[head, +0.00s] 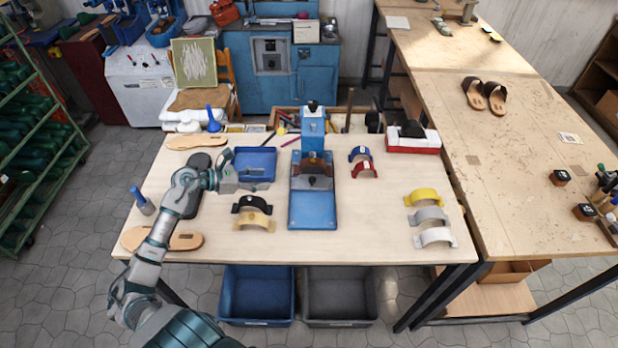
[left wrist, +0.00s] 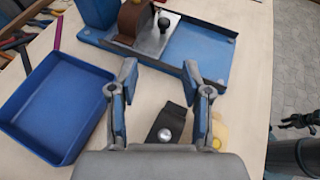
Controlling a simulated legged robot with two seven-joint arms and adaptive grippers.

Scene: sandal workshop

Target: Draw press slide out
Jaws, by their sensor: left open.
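The blue press (head: 313,212) stands mid-table, with its column at the back. Its slide (head: 311,183), a grey metal plate with a black knob, sits in the base; a brown curved piece lies over it. The left wrist view shows the slide (left wrist: 150,45) and knob (left wrist: 164,23) closely; the front of the blue base is bare. My left gripper (head: 243,172) is open and empty, left of the press and apart from the knob. Its fingers (left wrist: 160,78) point towards the press in the wrist view. A dark claw-like shape (left wrist: 300,120) at that view's right may be my right gripper; its jaws are unclear.
A blue tray (head: 256,158) lies beside my left gripper. Black (head: 250,203) and tan (head: 254,221) straps lie left of the press. Blue and red straps (head: 364,170) lie right of it. Yellow, grey and white straps stand farther right. Table between them is clear.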

